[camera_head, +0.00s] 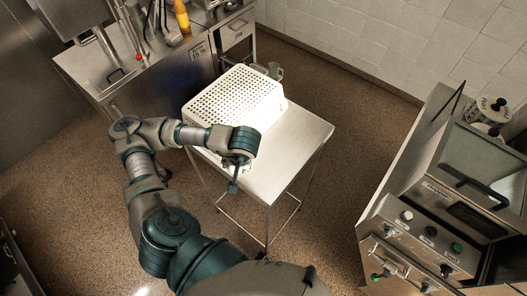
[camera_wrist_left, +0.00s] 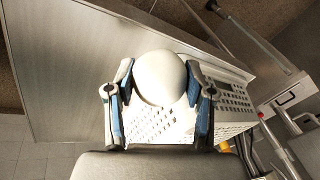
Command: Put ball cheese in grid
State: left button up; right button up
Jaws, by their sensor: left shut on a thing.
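The ball cheese (camera_wrist_left: 160,75) is a smooth, pale, round ball in the left wrist view. My left gripper (camera_wrist_left: 159,82) is shut on it, one finger on each side. In the head view my left gripper (camera_head: 237,172) hangs over the near part of the metal table, just in front of the basket, and mostly hides the ball. The grid is a white perforated basket (camera_head: 225,105) on the table. It also shows in the left wrist view (camera_wrist_left: 236,104), behind and beside the ball. My right gripper is not in view.
The small metal table (camera_head: 290,150) has a clear strip to the right of the basket. A steel counter (camera_head: 180,68) with an orange bottle (camera_head: 182,16) stands behind at the left. A machine with knobs (camera_head: 430,230) stands at the right, apart from the table.

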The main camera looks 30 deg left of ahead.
pick_arm(q)
jog(key=shift+w+f+b, duration=0.25)
jog(key=shift+f+b, duration=0.05)
jog(key=shift+b, duration=0.2)
jog(key=w, duration=0.1)
jog(key=w+p, duration=0.2)
jog(key=w, duration=0.1)
jog(key=shift+w+d+r, duration=0.1)
jog(key=shift+d+r, duration=0.05)
jog(key=shift+r, duration=0.15)
jog(key=p, duration=0.2)
send_over(263, 152)
jog(key=shift+f, duration=0.55)
jog(key=shift+w+f, duration=0.1)
jog(key=shift+f, duration=0.05)
notch_tip(263, 152, down, 3)
jog(key=shift+p, duration=0.6)
jog(key=shift+f, duration=0.35)
jog(key=o, duration=1.1)
jog(key=shift+o, duration=0.9)
jog(key=shift+r, duration=0.1)
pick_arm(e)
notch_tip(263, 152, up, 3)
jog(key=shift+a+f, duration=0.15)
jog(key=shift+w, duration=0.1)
